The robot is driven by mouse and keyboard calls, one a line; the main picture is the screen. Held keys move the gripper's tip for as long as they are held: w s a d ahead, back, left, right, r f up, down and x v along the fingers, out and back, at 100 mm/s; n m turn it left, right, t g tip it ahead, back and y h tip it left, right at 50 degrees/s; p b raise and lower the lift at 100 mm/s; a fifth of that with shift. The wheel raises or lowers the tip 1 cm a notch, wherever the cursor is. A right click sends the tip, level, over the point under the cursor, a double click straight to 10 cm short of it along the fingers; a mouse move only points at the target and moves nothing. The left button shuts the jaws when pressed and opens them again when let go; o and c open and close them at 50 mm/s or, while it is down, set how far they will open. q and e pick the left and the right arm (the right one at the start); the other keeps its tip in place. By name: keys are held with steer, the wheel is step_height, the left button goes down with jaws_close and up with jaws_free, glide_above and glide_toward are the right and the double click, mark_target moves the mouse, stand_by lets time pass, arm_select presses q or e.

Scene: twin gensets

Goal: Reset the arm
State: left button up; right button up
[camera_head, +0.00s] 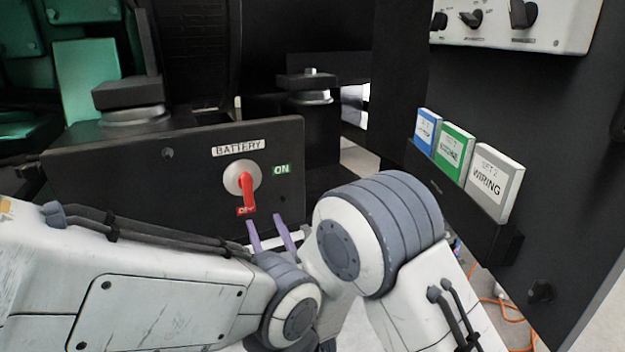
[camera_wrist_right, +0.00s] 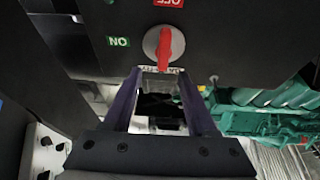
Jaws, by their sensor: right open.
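The battery switch (camera_head: 241,178) is a round grey knob with a red handle (camera_head: 249,196) on a black panel (camera_head: 90,175). In the head view the handle hangs down towards the red OFF label (camera_head: 246,211); the green ON label (camera_head: 282,169) is to its right. My right gripper (camera_head: 268,220) has its two purple fingers spread and empty just below the switch. In the right wrist view, which is upside down, the handle (camera_wrist_right: 164,50) lies beyond the open fingertips (camera_wrist_right: 160,76), with no contact visible. My left gripper is not seen.
At right, a black holder (camera_head: 455,205) carries blue (camera_head: 425,130), green (camera_head: 454,150) and grey (camera_head: 494,183) binders. A white knob panel (camera_head: 520,22) is above. Green machinery (camera_head: 88,72) stands at back left. An orange cable (camera_head: 505,305) lies at lower right.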

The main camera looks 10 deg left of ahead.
steer(key=w+d+f+m+g+h, duration=0.2)
steer(key=d+f+g+h, duration=0.25)
steer(key=d, duration=0.55)
steer(key=w+d+f+m+g+h, duration=0.1)
steer(key=d+f+g+h, duration=0.3)
steer(key=d, duration=0.6)
steer(key=s+d+f+m+g+h, duration=0.2)
steer(key=s+d+f+g, duration=0.15)
steer(key=s+d, duration=0.5)
steer(key=s+d+f+m+g+h, duration=0.15)
steer(key=s+d+g, duration=0.25)
steer(key=s+d, duration=0.45)
steer(key=s+a+r+n+g+y+p, duration=0.1)
steer(key=s+a+r+n+g+p, duration=0.1)
steer(key=s+a+r+n+p, duration=1)
steer(key=s+a+r+m+p, duration=0.1)
steer(key=a+r+m+p, duration=0.1)
steer(key=r+p, duration=1.6)
steer(key=s+a+r+m+p, duration=0.1)
steer(key=r+m+p, duration=0.1)
steer(key=r+p, duration=1.5)
step_height(320, 180, up, 7)
steer(key=shift+s+a+f+m+p, duration=0.2)
steer(key=shift+s+a+m+p, duration=0.15)
steer(key=shift+a+p, duration=0.05)
